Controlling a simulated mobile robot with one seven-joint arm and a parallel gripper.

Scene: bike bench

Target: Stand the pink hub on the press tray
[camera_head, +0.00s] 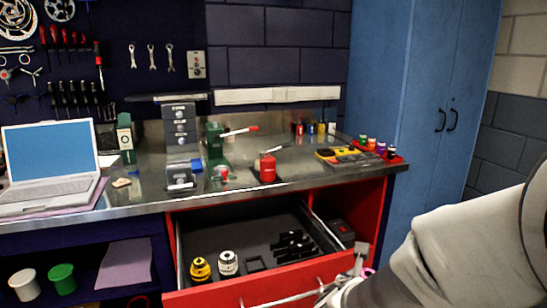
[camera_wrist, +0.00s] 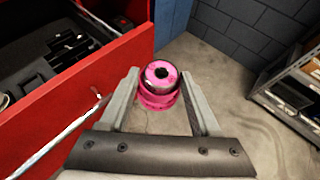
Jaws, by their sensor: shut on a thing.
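The pink hub (camera_wrist: 154,100) is a short flanged cylinder with a dark centre hole. In the wrist view it sits between the fingertips of my gripper (camera_wrist: 160,88), which is shut on it. In the head view my gripper (camera_head: 352,284) is low at the front right of the open drawer, and only a sliver of the pink hub (camera_head: 367,272) shows beside it. On the bench stands a green press (camera_head: 214,142) with a red-tipped lever. I cannot clearly make out which surface is the press tray.
The open red drawer (camera_head: 270,290) holds a yellow hub (camera_head: 200,269), a white hub (camera_head: 228,263) and black parts. A red canister (camera_head: 267,167) and a laptop (camera_head: 50,160) stand on the steel bench. A blue cabinet (camera_head: 410,100) is at right; a grey shelf (camera_wrist: 290,95) shows in the wrist view.

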